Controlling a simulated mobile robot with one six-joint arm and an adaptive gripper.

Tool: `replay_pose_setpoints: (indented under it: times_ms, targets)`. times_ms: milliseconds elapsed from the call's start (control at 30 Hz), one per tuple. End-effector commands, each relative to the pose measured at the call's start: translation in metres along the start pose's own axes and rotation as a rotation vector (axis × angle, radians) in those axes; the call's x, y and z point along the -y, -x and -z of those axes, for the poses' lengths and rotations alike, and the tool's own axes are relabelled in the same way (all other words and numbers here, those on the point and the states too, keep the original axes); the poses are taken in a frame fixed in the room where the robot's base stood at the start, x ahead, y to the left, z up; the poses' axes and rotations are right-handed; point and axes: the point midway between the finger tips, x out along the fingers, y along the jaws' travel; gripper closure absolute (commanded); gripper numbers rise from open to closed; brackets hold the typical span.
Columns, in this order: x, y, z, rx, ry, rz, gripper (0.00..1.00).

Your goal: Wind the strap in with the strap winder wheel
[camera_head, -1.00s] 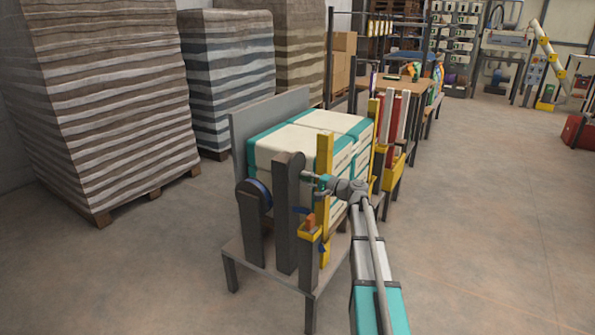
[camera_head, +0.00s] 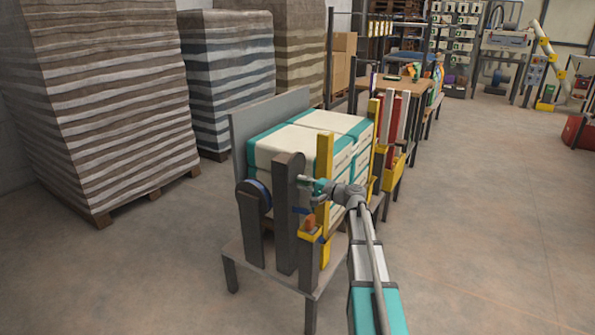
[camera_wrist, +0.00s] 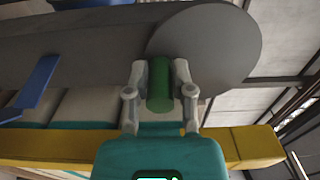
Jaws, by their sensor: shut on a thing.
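The strap winder wheel (camera_wrist: 225,45) is a grey disc across the top of the wrist view, with a green cylindrical handle (camera_wrist: 159,88) standing out from it. My gripper (camera_wrist: 159,72) is shut on this handle, one finger on each side. In the head view my gripper (camera_head: 310,182) is at the top of a dark grey post (camera_head: 286,220) on the stand, and the handle is too small to make out there. A blue strap piece (camera_wrist: 36,84) shows at the left of the wrist view.
A yellow upright (camera_head: 323,190) stands close beside my gripper, and a yellow bar (camera_wrist: 255,146) crosses the wrist view below the wheel. White and teal sacks (camera_head: 300,143) lie stacked behind.

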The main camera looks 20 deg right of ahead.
Motion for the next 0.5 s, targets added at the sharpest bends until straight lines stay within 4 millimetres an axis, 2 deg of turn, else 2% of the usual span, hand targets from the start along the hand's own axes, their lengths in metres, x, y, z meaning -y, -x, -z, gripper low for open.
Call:
replay_pose_setpoints:
  times_ms: [200, 500]
  targets:
    - [0.0071, -0.0013, -0.0122, 0.003, -0.003, 0.007, 0.99]
    - [0.008, -0.002, -0.0127, -0.001, -0.003, 0.008, 0.94]
